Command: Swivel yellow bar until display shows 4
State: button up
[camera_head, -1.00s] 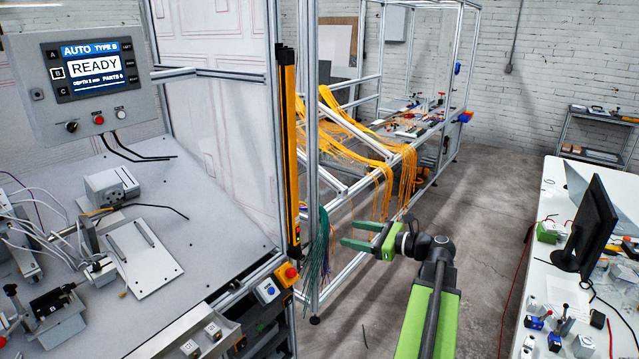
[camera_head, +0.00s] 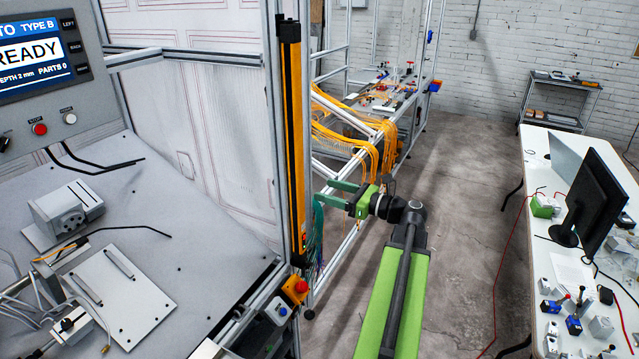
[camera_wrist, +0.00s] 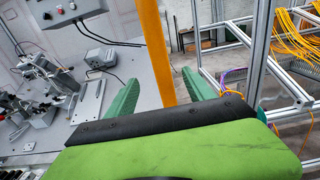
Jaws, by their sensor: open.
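The yellow bar (camera_head: 292,130) stands upright in the head view, along the aluminium post at the open side of the machine. My gripper (camera_head: 338,193) is to the right of the bar's lower part, its green fingers pointing left toward it. In the wrist view the bar (camera_wrist: 157,55) runs down between the two spread fingers of the gripper (camera_wrist: 158,100). The fingers are open, with space on both sides of the bar. The display (camera_head: 40,58) is cut off at the left edge; it reads READY, DEPTH 2 mm and PARTS 0.
A yellow box with a red button (camera_head: 296,288) and a white box with a blue button (camera_head: 278,310) sit below the bar. Orange cables (camera_head: 345,140) hang on the frame behind my gripper. A white table (camera_head: 545,210) with a monitor is at right.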

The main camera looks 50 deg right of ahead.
aim_at(302, 182)
jog(key=x, duration=1)
jog(key=shift+w, duration=0.1)
jog(key=c, duration=1.3)
jog(key=shift+d, duration=0.2)
jog(key=shift+a+y, duration=0.1)
jog(key=shift+y, duration=0.2)
jog(key=o, duration=1.3)
